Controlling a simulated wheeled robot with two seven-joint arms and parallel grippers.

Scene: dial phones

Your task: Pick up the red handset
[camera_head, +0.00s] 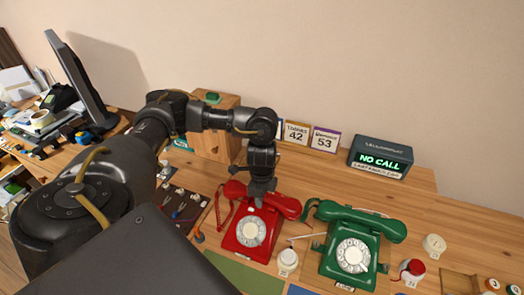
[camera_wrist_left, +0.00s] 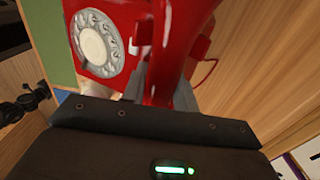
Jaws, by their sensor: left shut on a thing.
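The red phone (camera_head: 243,240) with its white dial stands on the desk. Its red handset (camera_head: 286,206) lies across the top of it, at or just above the cradle; I cannot tell whether it touches. My left gripper (camera_head: 262,192) comes down from above onto the handset's middle and hides part of it. In the left wrist view the handset (camera_wrist_left: 180,45) runs between the grey fingers (camera_wrist_left: 163,88), which are shut on it. The phone body with its dial (camera_wrist_left: 95,45) shows just beyond. My right gripper is not in view.
A green phone (camera_head: 350,262) with its handset on stands close to the right. A sign reading NO CALL (camera_head: 380,158) and number cards (camera_head: 325,140) stand behind. A wooden box (camera_head: 212,130) and a monitor (camera_head: 80,80) are at the left. Small white knobs (camera_head: 288,262) sit near the phones.

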